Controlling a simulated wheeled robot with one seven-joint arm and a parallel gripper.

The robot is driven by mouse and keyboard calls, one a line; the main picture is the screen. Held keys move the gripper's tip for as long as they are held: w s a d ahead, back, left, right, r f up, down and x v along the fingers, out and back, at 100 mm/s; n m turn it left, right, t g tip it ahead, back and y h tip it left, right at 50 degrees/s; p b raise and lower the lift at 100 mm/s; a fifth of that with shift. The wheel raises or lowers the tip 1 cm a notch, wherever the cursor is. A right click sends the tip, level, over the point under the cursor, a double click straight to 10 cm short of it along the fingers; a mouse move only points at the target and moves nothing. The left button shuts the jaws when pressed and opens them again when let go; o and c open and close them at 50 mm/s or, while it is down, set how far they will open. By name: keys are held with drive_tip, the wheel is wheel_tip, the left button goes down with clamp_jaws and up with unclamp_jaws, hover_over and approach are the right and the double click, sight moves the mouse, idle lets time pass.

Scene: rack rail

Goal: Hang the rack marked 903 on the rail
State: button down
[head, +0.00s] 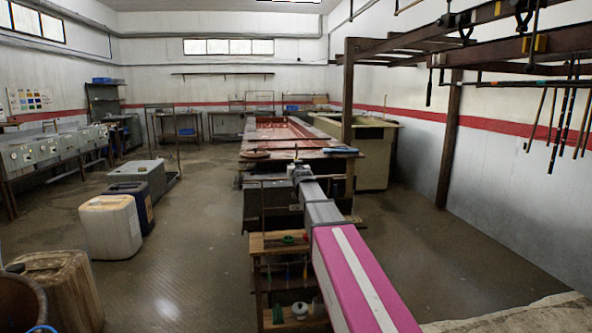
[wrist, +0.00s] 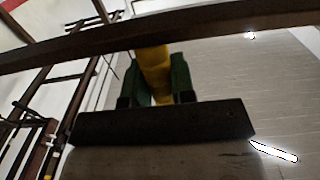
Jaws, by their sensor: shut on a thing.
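In the wrist view my gripper (wrist: 157,80) has its green-padded fingers closed on both sides of a yellow piece (wrist: 154,66). This seems to be part of the held rack; no 903 marking is readable and most of the rack is hidden. The yellow piece runs up to a dark beam (wrist: 60,48) that crosses the picture; I cannot tell whether they touch. In the head view my arm reaches forward and its far end is small, so the jaws and rack cannot be made out there. A dark rail (head: 500,83) runs overhead at the right.
Dark overhead beams (head: 490,50) and a post (head: 449,140) stand at the right, with several thin rods (head: 568,115) hanging. A red-topped tank (head: 285,132) and a wooden shelf (head: 262,241) lie ahead. A white canister (head: 108,228) stands left. The floor at the right is partly clear.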

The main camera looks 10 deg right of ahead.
drive_tip(key=shift+r, duration=0.2)
drive_tip(key=shift+r, duration=1.45)
drive_tip(key=shift+s, duration=0.1)
drive_tip(key=s, duration=0.8)
drive_tip(key=shift+s, duration=0.4)
idle(0.4)
